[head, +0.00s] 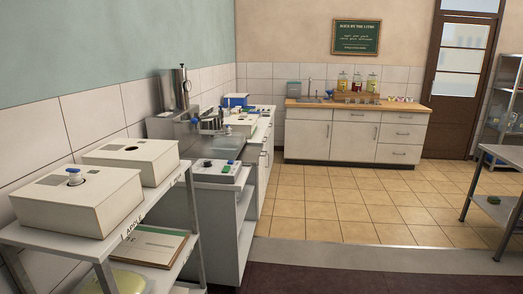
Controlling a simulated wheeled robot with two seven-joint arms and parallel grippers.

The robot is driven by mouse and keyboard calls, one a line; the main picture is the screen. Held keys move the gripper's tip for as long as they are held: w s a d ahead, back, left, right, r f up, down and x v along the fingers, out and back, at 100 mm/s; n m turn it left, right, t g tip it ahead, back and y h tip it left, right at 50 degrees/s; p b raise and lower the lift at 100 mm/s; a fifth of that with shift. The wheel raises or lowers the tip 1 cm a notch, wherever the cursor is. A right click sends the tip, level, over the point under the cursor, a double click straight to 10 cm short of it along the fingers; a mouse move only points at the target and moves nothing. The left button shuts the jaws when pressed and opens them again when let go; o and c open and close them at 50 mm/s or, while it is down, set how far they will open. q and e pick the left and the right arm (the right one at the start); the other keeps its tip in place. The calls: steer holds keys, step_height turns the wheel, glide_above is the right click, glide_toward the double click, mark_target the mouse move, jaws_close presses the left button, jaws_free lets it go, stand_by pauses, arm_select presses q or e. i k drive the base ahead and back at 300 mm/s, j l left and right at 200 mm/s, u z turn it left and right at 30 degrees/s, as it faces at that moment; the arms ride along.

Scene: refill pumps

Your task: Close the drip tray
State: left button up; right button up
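I cannot make out a drip tray for certain in the head view. Two pale boxes stand on a shelf rack at the left; the nearer box (82,205) has a white and blue pump top in a dark hole, and the farther box (130,160) has an empty-looking dark hole. Behind them a steel counter (165,128) carries metal fittings with blue parts and a tall metal cylinder (181,90). Neither gripper is in view.
A far wooden-topped counter (350,103) holds a sink and coloured bottles in a rack. The shelf rack (125,238) with a framed board on its lower shelf blocks the near left. A metal table (505,155) stands at the right. The tiled floor (350,205) between is clear.

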mark_target(250, 155)
steer(key=i+l, duration=0.3)
steer(key=i, duration=0.2)
steer(key=i+l+u, duration=0.1)
steer(key=i+l, duration=0.2)
steer(key=i, duration=0.15)
steer(key=i+l, duration=0.35)
steer(key=i, duration=0.15)
